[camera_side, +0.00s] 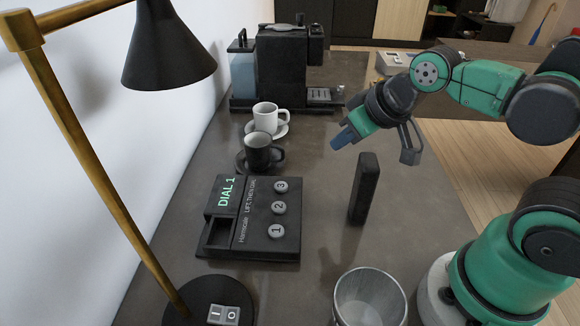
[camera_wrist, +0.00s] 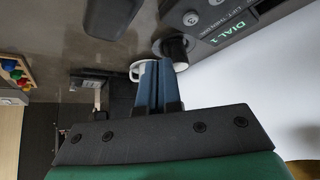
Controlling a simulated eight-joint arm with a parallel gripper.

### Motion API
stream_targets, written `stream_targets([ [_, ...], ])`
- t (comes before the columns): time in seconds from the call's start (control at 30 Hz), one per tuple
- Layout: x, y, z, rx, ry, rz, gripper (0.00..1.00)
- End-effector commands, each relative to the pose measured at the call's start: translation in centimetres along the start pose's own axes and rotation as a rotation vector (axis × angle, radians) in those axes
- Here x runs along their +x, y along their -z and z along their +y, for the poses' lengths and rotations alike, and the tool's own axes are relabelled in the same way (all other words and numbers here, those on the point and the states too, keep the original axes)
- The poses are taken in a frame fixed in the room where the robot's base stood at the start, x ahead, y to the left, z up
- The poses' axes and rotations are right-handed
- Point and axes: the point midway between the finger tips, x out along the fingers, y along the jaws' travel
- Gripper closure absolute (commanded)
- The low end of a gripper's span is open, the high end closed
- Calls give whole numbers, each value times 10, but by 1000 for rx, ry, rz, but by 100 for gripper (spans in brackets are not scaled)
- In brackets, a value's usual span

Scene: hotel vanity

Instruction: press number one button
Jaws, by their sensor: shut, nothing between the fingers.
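The black phone base (camera_side: 250,243) lies on the vanity, its label reading "DIAL 1". Its round grey buttons run in a row: number one button (camera_side: 276,231) nearest the side camera, then two (camera_side: 279,208) and three (camera_side: 281,187). The dark handset (camera_side: 364,190) stands upright on the counter, off the base. My gripper (camera_side: 343,139) is in the air behind the handset, right of the cups and away from the buttons. Its blue fingers are together and empty in the wrist view (camera_wrist: 158,85). There, button three (camera_wrist: 190,18) shows at the top; button one is out of frame.
A black cup (camera_side: 258,152) and a white cup (camera_side: 266,118) stand on saucers behind the phone. A coffee machine (camera_side: 282,70) is farther back. A metal bin (camera_side: 370,297) and a brass lamp (camera_side: 75,130) are near the front. Counter between base and handset is clear.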

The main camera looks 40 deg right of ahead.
Motion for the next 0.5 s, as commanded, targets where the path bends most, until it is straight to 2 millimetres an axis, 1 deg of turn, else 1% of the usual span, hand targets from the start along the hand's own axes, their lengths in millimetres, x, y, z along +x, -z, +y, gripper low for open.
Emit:
stream_targets([
  [0.13,-1,2,-3,17,7,-14,100],
  [0.23,-3,7,-14,92,26,-67,100],
  [0.37,-9,17,-40,271,39,-202,100],
  [0.5,-17,24,-72,480,-7,-365,100],
])
